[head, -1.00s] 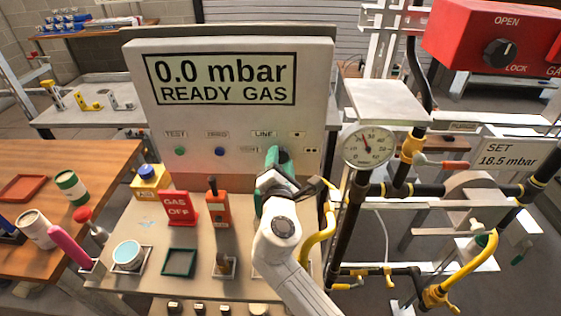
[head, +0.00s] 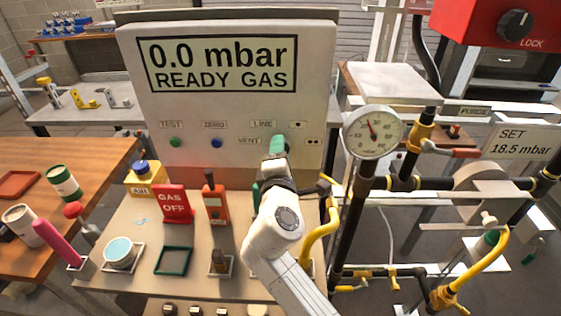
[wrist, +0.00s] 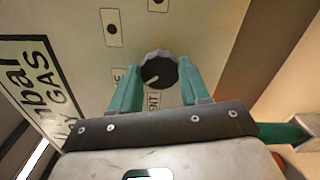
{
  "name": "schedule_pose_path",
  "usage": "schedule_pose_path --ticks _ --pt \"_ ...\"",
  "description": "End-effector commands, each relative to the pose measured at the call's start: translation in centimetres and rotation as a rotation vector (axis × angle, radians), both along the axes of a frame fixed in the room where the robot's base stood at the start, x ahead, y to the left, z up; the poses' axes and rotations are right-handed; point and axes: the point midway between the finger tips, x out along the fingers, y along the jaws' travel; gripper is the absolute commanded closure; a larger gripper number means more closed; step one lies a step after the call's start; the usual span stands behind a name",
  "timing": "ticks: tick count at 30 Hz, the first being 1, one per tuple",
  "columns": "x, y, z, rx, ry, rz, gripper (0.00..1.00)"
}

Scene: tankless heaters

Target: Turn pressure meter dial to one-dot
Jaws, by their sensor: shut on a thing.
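The pressure meter (head: 225,110) is a pale upright panel whose screen (head: 219,64) reads "0.0 mbar READY GAS". Its dial (wrist: 158,70) is a dark ridged knob in the wrist view; my gripper hides it in the head view. The dial's white mark points lower left in the wrist view, toward the LINE and VENT labels. The one-dot label (wrist: 111,28) is up and left of the dial there, and the two-dot label (wrist: 158,3) is at the top edge. My gripper (wrist: 157,80) has its green fingers shut on the dial, one on each side.
A gas gauge (head: 373,132) and black-yellow pipes stand close right of my arm. The bench below holds a red "GAS OFF" sign (head: 174,203), an orange tool (head: 214,203), a yellow box (head: 142,180) and a green square tray (head: 173,261). A red box (head: 480,25) hangs upper right.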

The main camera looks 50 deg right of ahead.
Motion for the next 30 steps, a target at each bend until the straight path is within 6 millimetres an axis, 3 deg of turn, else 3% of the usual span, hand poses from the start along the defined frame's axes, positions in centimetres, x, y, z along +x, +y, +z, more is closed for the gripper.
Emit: schedule_pose_path --ticks 30 --pt "0.01 0.01 -0.63 0.565 -0.720 -0.002 0.85"
